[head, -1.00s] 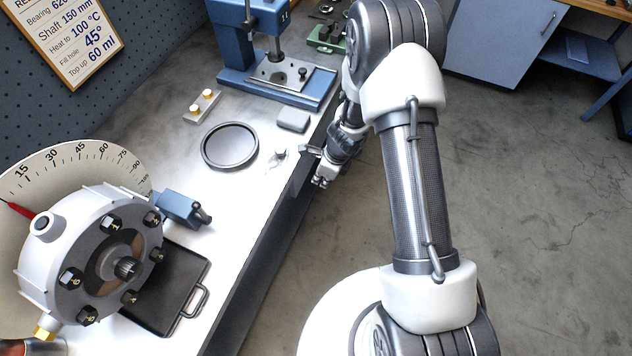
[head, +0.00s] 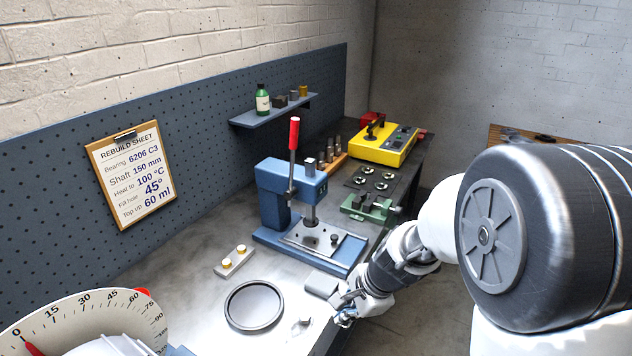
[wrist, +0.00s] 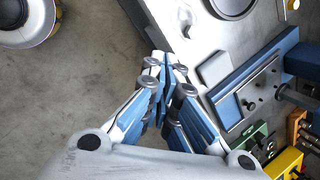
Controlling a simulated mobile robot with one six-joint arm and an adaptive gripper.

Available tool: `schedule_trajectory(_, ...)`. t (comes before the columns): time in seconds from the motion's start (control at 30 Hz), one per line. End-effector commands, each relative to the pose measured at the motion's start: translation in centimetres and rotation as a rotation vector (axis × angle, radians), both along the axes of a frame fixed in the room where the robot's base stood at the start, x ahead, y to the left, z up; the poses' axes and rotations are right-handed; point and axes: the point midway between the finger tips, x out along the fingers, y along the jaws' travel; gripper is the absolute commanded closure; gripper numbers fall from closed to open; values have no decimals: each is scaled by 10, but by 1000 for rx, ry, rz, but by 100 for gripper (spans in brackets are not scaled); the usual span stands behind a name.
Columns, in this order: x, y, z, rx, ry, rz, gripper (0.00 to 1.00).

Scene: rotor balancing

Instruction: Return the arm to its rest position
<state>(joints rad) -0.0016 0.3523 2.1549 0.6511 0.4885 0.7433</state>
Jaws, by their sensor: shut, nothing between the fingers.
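My gripper (head: 346,311) is at the front edge of the workbench in the head view, near a small grey block (head: 321,284). In the wrist view my gripper (wrist: 166,62) has its fingertips together with nothing between them. It points past the bench edge, with grey floor to its left. My arm reaches in from the right of the head view, its large joint close to the camera.
On the workbench (head: 205,318) are a round dark tray (head: 254,306), a blue press (head: 274,205) with a red-handled lever, a green vise (head: 368,207) and a yellow unit (head: 384,146). A dial (head: 85,318) stands at lower left. Open floor (wrist: 75,95) lies beside the bench.

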Motion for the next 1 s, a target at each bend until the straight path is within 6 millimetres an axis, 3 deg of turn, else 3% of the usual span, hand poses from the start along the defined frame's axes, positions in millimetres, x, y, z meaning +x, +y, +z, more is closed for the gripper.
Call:
schedule_trajectory(0.03,-11,-1,27,-26,-50,93,100)
schedule_trajectory(0.2,-60,-8,89,-141,-173,409,100)
schedule_trajectory(0.4,-128,-27,137,-325,-283,752,100)
schedule_trajectory(0.6,-190,-53,157,-522,-335,1026,100)
schedule_trajectory(0.7,-210,-63,160,-594,-340,1112,100)
schedule_trajectory(0.83,-223,-71,161,-645,-338,1170,100)
schedule_trajectory(1.0,-226,-73,161,-657,-336,1186,100)
